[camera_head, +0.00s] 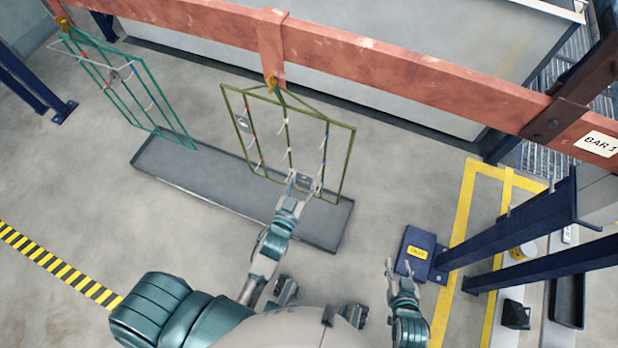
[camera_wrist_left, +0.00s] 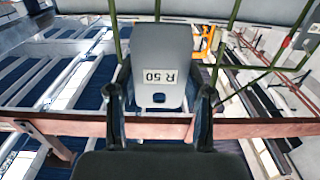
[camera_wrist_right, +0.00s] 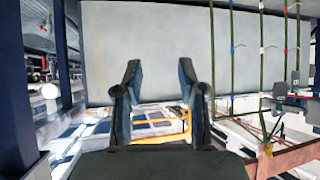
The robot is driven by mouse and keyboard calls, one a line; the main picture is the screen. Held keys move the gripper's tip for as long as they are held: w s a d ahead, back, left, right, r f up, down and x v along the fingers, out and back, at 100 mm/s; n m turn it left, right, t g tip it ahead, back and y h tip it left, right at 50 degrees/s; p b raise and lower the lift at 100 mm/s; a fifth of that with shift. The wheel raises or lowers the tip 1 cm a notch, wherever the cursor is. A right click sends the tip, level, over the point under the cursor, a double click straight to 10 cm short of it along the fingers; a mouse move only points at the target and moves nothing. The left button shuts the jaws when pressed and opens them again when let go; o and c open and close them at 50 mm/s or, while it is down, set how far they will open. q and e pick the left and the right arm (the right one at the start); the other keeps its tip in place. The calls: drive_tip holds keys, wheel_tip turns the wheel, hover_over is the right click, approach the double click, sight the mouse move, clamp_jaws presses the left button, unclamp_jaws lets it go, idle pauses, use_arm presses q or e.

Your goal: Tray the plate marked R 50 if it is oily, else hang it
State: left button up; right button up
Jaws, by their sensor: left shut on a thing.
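The plate marked R 50 (camera_wrist_left: 162,55) is grey, with a white label and a dark slot below it, in the left wrist view. My left gripper (camera_wrist_left: 160,100) is shut on it. In the head view this plate (camera_head: 303,180) and my left gripper (camera_head: 296,190) are at the lower edge of the olive green rack (camera_head: 352,160). I cannot tell whether the plate touches the rack. No clear oil sheen shows on the plate's visible face. My right gripper (camera_head: 394,268) is open and empty, and its fingers stand apart in the right wrist view (camera_wrist_right: 160,85).
A red beam (camera_head: 400,75) carries the olive rack and a teal rack (camera_head: 160,95). A long dark tray (camera_head: 165,170) lies on the floor below. A blue box (camera_head: 417,238) with a yellow label stands right of my right gripper, near blue posts.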

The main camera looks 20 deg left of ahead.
use_arm(q)
drive_tip(key=shift+d+f, duration=0.15)
drive_tip(key=shift+f, duration=0.15)
drive_tip(key=shift+d, duration=0.1)
drive_tip(key=shift+d+r, duration=0.1)
drive_tip(key=shift+d, duration=0.05)
use_arm(e)
drive_tip(key=shift+w+d+r, duration=0.1)
drive_tip(key=shift+d+r, duration=0.2)
drive_tip(key=shift+r, duration=0.4)
use_arm(q)
drive_tip(key=shift+w+a+p, duration=0.1)
drive_tip(key=shift+a+p, duration=0.1)
drive_tip(key=shift+p, duration=0.2)
drive_tip(key=w, duration=0.8)
drive_tip(key=shift+w+d+f, duration=0.2)
drive_tip(key=shift+w+f, duration=0.15)
drive_tip(key=shift+w, duration=0.05)
use_arm(e)
drive_tip(key=shift+s+d+f+g, duration=0.3)
drive_tip(key=shift+s+f+g, duration=0.4)
drive_tip(key=shift+s, duration=0.25)
use_arm(q)
drive_tip(key=shift+w+r+p, duration=0.1)
drive_tip(key=shift+r+p, duration=0.05)
drive_tip(key=shift+p, duration=0.15)
use_arm(e)
drive_tip(key=shift+r, duration=0.4)
use_arm(q)
drive_tip(key=shift+w, duration=0.2)
